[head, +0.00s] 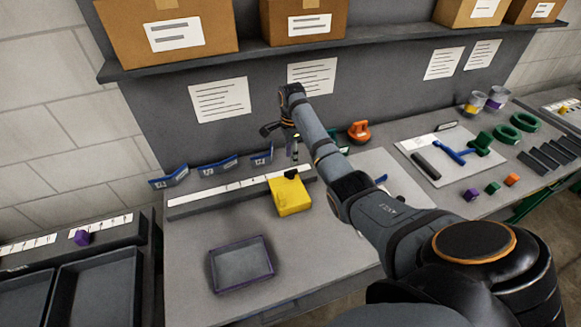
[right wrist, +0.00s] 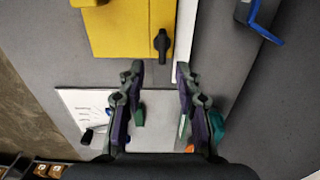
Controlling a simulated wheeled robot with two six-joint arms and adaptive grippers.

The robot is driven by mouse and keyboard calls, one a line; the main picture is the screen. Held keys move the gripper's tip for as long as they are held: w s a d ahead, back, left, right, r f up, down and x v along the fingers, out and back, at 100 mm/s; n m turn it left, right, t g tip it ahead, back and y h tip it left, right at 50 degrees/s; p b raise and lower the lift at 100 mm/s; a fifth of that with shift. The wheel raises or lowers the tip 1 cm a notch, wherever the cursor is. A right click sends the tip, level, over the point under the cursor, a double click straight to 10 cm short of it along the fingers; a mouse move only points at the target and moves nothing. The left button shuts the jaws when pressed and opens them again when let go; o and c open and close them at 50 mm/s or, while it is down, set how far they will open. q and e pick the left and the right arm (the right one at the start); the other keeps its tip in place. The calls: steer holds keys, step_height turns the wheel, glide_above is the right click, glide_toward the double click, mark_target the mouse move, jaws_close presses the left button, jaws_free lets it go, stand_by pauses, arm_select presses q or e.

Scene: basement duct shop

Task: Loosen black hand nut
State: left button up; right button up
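A yellow block (head: 290,198) stands on the grey bench in the head view, and it also fills the upper part of the right wrist view (right wrist: 120,28). The black hand nut (head: 291,174) sits at its upper edge; in the right wrist view the nut (right wrist: 162,42) has a winged, elongated shape. My right gripper (head: 282,140) is above and behind the block. In the right wrist view its two fingers (right wrist: 160,68) are spread apart with nothing between them, and the nut is just beyond the fingertips. My left gripper is not in view.
A purple-rimmed tray (head: 213,272) lies in front of the block. A white strip (head: 240,187) runs behind it, with blue labelled holders (head: 215,166) further back. A white board (head: 430,177) with tools lies to the right, and an orange object (head: 359,132) stands behind my arm.

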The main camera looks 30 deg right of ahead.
mark_target(291, 170)
steer(key=f, duration=0.6)
steer(key=shift+w+f+p, duration=0.25)
steer(key=shift+f+p, duration=0.05)
steer(key=shift+f, duration=0.45)
steer(key=shift+c, duration=0.5)
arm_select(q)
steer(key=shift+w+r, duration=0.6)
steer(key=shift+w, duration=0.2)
arm_select(e)
jaws_close()
